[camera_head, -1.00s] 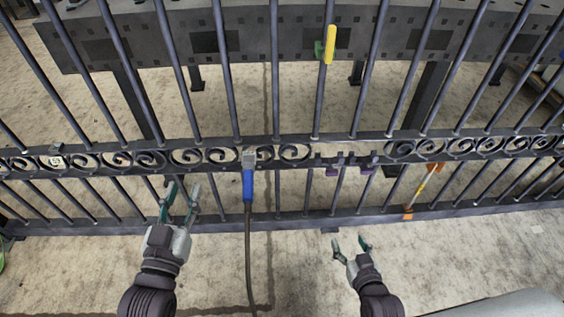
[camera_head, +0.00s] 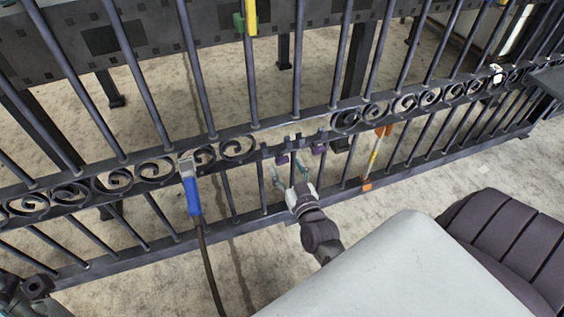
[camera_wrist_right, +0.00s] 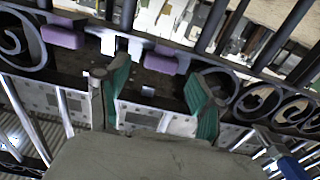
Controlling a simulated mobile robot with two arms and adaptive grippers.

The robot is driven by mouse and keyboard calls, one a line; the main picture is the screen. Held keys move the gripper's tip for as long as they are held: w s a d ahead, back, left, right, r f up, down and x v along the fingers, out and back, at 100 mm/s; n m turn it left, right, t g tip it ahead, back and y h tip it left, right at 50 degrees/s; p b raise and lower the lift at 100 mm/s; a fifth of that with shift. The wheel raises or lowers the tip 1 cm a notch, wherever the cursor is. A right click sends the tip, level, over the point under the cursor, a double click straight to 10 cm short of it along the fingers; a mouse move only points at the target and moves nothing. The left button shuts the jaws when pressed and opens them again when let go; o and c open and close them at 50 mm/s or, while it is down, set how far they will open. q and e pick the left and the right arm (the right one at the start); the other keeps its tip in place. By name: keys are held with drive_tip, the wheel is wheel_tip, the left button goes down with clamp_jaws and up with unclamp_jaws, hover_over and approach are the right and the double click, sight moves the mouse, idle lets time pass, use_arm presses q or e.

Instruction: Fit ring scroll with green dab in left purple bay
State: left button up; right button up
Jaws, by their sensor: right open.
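In the head view, the gate's middle rail has a gap in its row of scrolls, with purple blocks at the bays. The left purple block (camera_head: 283,158) and another purple block (camera_head: 318,150) show there. In the wrist view, which looks turned over, one purple block (camera_wrist_right: 165,62) appears beyond and between my fingers, and another (camera_wrist_right: 62,37) is at upper left. My right gripper (camera_head: 288,177) is open and empty just in front of and below the bays; its teal fingers (camera_wrist_right: 158,100) are spread. I cannot make out a ring scroll with a green dab.
A blue-handled tool (camera_head: 192,192) with a cable hangs on the rail left of the bays. A yellow and green clamp (camera_head: 245,18) is on an upper bar. Dark vertical bars (camera_head: 297,60) limit reach through.

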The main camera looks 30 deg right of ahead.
sight(284, 162)
drive_tip(key=shift+b+x, duration=0.4)
drive_tip(key=shift+x, duration=1.55)
clamp_jaws()
drive_tip(key=shift+s, duration=0.1)
